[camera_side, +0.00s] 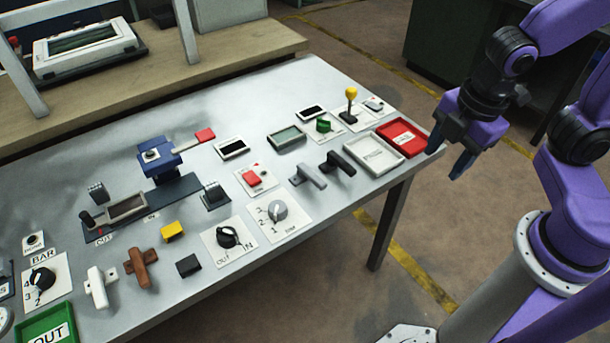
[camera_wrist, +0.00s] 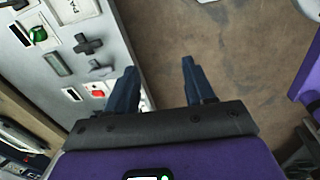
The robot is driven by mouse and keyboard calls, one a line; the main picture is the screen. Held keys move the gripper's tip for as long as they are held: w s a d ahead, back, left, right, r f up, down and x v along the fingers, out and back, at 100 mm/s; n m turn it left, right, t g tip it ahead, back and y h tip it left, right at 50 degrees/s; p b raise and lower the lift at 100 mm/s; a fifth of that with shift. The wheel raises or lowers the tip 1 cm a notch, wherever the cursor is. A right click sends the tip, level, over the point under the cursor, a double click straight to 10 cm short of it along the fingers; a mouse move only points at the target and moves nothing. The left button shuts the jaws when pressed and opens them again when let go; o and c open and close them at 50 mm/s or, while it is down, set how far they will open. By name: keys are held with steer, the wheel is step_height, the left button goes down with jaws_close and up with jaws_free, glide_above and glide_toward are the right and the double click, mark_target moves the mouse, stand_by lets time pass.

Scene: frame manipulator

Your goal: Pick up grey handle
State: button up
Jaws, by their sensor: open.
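The grey handle (camera_side: 310,177) is a T-shaped piece lying on the metal table, left of a similar black handle (camera_side: 338,163). In the wrist view the grey handle (camera_wrist: 99,68) shows left of the fingers, near the table's edge, just below the black handle (camera_wrist: 88,45). My gripper (camera_side: 446,155) is open and empty, out past the right edge of the table near the red tray, apart from the grey handle. In the wrist view my gripper (camera_wrist: 159,68) has its two dark blue fingers spread, with bare floor between them.
A white tray (camera_side: 373,154) and a red tray (camera_side: 403,137) lie at the table's right edge. A yellow-knobbed lever (camera_side: 351,97) stands upright behind them. A dial plate (camera_side: 280,215) and a red switch (camera_side: 253,180) lie left of the grey handle. Open floor lies beyond the edge.

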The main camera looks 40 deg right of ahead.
steer(key=w+a+f+n+t, duration=0.25)
steer(key=w+a+n, duration=0.25)
steer(key=w+n, duration=0.5)
steer(key=n, duration=1)
glide_toward(312, 173)
steer(key=shift+t, duration=0.25)
steer(key=x, duration=0.5)
steer(key=shift+s+a+f, duration=0.1)
steer(key=shift+s+f, duration=0.2)
steer(key=shift+s, duration=0.1)
steer(key=shift+w+x, duration=0.2)
steer(key=shift+x, duration=2.5)
steer(key=shift+r, duration=0.1)
jaws_close()
